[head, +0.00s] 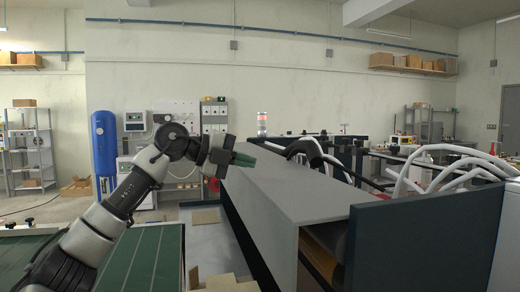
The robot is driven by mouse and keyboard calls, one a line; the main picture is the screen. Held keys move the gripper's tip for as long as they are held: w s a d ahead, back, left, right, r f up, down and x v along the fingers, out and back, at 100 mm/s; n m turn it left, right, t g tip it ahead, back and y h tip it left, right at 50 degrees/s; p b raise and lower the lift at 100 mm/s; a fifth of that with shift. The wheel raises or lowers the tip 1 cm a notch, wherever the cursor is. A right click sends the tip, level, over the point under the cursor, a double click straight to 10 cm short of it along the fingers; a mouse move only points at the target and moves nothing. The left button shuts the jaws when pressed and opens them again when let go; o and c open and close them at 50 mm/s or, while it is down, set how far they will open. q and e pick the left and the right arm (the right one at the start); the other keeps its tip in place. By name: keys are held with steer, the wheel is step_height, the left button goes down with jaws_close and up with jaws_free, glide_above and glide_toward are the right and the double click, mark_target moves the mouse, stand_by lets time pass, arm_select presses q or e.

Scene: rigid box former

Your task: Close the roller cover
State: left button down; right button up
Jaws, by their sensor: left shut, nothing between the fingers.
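A long grey box-shaped cover (290,190), which I take to be the roller cover, lies along the machine in the middle of the head view. Its near end has an open gap, with a dark rounded part and a brownish surface inside. I cannot tell whether the cover is fully shut. My right gripper is not in view.
Dark blue side panels (428,240) frame the machine. White hoses (440,165) and a black curved part (305,150) rise behind the cover. A green conveyor belt (145,258) lies at lower left. A blue tank (105,150) stands at the back wall.

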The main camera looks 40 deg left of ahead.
arm_select(q)
steer(key=r+v, duration=0.1)
steer(key=v, duration=0.9)
steer(key=shift+b, duration=0.4)
steer(key=shift+r, duration=0.1)
